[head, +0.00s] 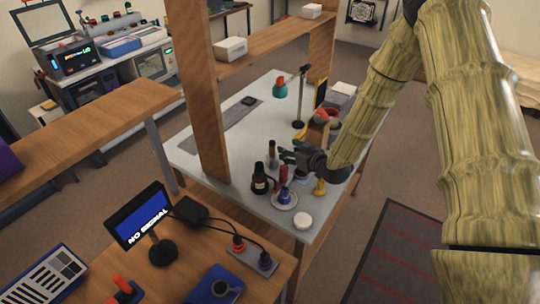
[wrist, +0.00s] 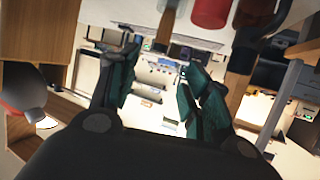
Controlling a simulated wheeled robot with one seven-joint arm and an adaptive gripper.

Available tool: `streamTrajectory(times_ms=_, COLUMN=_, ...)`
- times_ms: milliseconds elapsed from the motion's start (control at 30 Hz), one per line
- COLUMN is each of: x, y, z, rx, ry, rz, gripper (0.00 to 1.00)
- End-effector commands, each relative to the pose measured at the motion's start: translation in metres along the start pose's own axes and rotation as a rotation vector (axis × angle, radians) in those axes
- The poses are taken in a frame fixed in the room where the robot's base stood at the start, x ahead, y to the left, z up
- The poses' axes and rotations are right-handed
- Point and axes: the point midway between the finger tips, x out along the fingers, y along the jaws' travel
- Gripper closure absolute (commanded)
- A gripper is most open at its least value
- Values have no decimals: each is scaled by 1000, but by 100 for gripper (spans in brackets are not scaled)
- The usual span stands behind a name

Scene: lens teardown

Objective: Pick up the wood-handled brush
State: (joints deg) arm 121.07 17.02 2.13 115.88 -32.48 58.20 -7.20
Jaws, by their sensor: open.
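What looks like the wood-handled brush (head: 272,154) stands upright on the grey-white table (head: 243,158), just left of my gripper (head: 284,152). In the wrist view, its brown handle (wrist: 164,30) seems to reach down from the top edge, near the line between my fingertips (wrist: 160,62). My gripper is open, with its fingers pointing left and nothing between them that I can see held. The brush's lower part is cut off in the wrist view.
A dark bottle (head: 259,181), a red cylinder (head: 283,173) and a blue blower (head: 284,195) on a white dish stand close by. A wooden post (head: 196,90) rises at left. The table's back left is mostly clear.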

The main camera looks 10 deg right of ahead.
Motion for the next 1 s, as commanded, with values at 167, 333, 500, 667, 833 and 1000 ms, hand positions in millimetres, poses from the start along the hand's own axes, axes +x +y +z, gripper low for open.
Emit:
streamTrajectory(times_ms=167, x=14, y=-4, z=24, rx=-2, ry=-1, rz=-6, gripper=52)
streamTrajectory(times_ms=333, x=19, y=-7, z=29, rx=-4, ry=-1, rz=-10, gripper=52)
streamTrajectory(times_ms=500, x=30, y=-9, z=28, rx=-5, ry=-3, rz=-13, gripper=52)
streamTrajectory(times_ms=667, x=51, y=-9, z=27, rx=-5, ry=-2, rz=-12, gripper=52)
streamTrajectory(times_ms=833, x=69, y=-8, z=28, rx=-4, ry=-2, rz=-10, gripper=52)
streamTrajectory(times_ms=1000, x=75, y=-8, z=28, rx=-3, ry=-2, rz=-10, gripper=52)
